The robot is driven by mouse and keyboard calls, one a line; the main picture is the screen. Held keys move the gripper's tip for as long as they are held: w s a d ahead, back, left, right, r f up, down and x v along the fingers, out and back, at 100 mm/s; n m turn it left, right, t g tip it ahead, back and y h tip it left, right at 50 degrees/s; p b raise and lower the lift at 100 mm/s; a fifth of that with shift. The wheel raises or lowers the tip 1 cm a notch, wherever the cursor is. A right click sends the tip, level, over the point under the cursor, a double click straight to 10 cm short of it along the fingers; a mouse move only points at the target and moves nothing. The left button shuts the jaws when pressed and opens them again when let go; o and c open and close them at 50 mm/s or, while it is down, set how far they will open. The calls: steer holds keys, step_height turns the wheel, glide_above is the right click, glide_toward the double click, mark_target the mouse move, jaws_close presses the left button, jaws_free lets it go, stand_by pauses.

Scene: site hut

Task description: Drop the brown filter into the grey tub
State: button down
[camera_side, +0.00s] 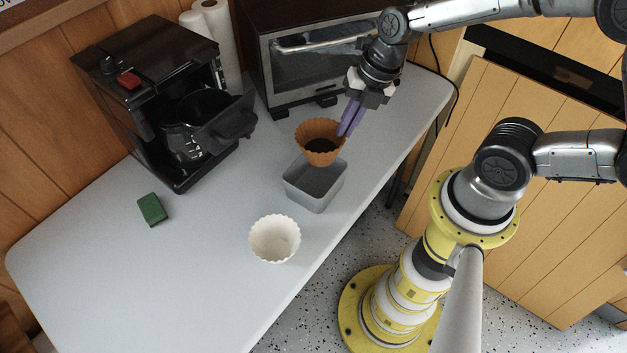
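The brown filter (318,157) is a fluted paper cup with a dark inside bottom. It is upright and appears held above the back part of the grey tub. The grey tub (311,203) is a small open rectangular container standing on the table. My gripper (347,130) has purple fingers, close together at the filter's right rim, with the rim apparently between them. The filter hides part of the tub's back rim.
A white fluted filter (274,239) stands on the table (200,270) in front of the tub. A coffee maker (150,110), a green sponge (152,209), paper towel rolls (217,35) and a toaster oven (310,60) are around. The table's front left is clear.

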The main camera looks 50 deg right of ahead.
steer(key=shift+f, duration=0.1)
steer(key=c, duration=1)
jaws_free()
steer(key=v, duration=1.4)
